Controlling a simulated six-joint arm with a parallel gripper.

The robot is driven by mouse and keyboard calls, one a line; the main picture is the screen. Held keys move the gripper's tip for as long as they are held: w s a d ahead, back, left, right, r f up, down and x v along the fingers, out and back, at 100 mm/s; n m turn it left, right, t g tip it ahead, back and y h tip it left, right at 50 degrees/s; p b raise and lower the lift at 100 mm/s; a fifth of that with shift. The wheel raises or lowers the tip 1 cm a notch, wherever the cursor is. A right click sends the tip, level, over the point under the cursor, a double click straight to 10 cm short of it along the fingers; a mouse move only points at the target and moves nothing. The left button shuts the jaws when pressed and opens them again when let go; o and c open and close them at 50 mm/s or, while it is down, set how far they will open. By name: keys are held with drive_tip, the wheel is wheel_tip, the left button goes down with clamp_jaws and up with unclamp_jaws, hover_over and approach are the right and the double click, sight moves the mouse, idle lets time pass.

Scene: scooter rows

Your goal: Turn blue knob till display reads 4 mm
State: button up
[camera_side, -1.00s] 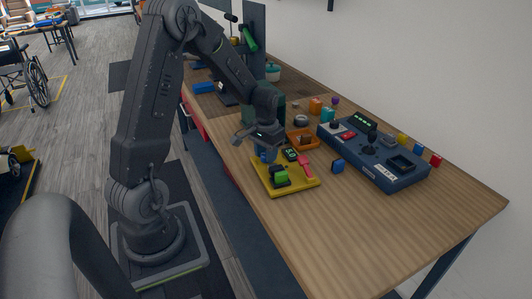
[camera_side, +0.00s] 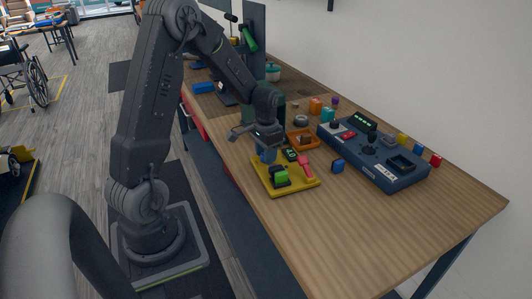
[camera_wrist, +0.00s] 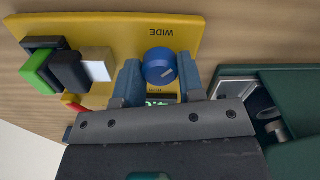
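The yellow fixture (camera_side: 301,185) lies on the near side of the wooden bench, and its plate (camera_wrist: 111,27) fills the upper left of the wrist view. The blue knob (camera_wrist: 160,67) has a pale pointer line and shows between my fingertips. In the side view the knob (camera_side: 268,156) is just below my gripper. My gripper (camera_wrist: 159,64) is open, with one finger on each side of the knob; contact is not clear. The display (camera_wrist: 158,100) has green digits, partly hidden by my gripper and not clearly readable; it also shows in the side view (camera_side: 290,154).
The fixture also carries a green-and-black block (camera_wrist: 52,68) and a red lever (camera_side: 306,167). An orange tray (camera_side: 303,138) and a blue control console (camera_side: 374,155) stand to the right. A dark green case (camera_wrist: 290,110) is close beside the fixture. The bench front is clear.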

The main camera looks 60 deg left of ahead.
drive_tip(key=o, duration=0.4)
drive_tip(key=shift+o, duration=0.2)
wheel_tip(320, 180, up, 14)
idle(0.4)
drive_tip(key=s+d+r+t, duration=0.2)
drive_tip(key=s+d, duration=0.5)
drive_tip(key=d, duration=0.3)
drive_tip(key=s+d+r+m+t, duration=0.1)
drive_tip(key=s+d+r+t, duration=0.2)
drive_tip(key=s+d, duration=0.4)
drive_tip(key=shift+s+d+r+m+t, duration=0.2)
drive_tip(key=shift+s+d+m+t, duration=0.1)
drive_tip(key=shift+d, duration=1.8)
drive_tip(key=shift+w, duration=0.1)
